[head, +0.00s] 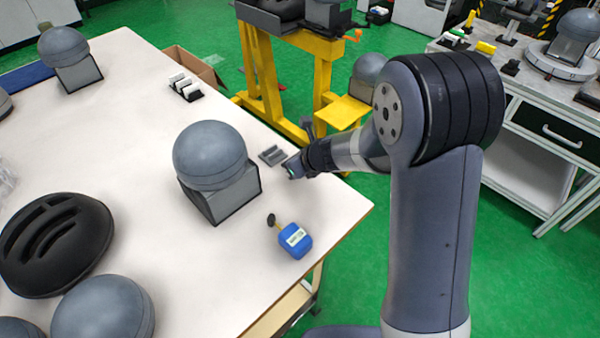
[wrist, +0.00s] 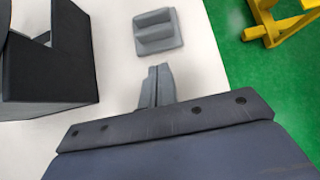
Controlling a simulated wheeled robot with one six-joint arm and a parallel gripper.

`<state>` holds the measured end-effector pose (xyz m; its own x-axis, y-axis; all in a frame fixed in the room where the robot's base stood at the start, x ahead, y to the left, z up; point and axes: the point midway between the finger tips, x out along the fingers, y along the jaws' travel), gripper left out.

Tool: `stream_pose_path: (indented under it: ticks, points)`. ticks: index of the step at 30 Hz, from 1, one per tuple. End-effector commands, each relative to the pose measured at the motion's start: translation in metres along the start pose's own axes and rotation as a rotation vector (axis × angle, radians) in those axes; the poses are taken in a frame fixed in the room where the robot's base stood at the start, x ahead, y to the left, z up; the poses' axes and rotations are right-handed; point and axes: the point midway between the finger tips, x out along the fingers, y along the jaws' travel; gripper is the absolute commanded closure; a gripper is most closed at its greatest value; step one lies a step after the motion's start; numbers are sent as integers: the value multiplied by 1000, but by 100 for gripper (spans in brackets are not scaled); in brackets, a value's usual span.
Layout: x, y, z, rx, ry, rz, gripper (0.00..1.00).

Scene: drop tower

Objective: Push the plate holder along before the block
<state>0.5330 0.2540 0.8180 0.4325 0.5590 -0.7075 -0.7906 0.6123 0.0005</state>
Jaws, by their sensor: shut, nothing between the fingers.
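The plate holder, a small grey ridged piece (head: 272,155), lies flat on the white table near its right edge. In the wrist view the plate holder (wrist: 157,33) is just ahead of my fingertips, with a small gap of table between. My gripper (head: 291,168) is low over the table, right of the plate holder; its two fingers are together and empty in the wrist view (wrist: 157,80). A dark block-like stand (head: 228,197) carries a grey dome, left of the gripper; it also shows in the wrist view (wrist: 50,65). I cannot tell whether this is the task's block.
A blue container (head: 295,240) with a dark knob stands nearer the table's front right edge. A rack with white plates (head: 185,88) stands farther back. The table's right edge is close, with green floor beyond. A yellow frame (head: 265,75) stands behind it.

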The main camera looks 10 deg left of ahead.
Motion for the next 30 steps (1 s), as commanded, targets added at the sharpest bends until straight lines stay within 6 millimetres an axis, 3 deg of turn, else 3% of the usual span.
stream_pose_path:
  ticks: [6,13,19,30]
  points:
    - [-49,-3,1,-1,-2,-3,100]
    - [-88,-2,0,0,-1,-2,100]
    - [-101,-2,-1,-1,0,0,100]
    - [-100,-2,-2,0,1,0,100]
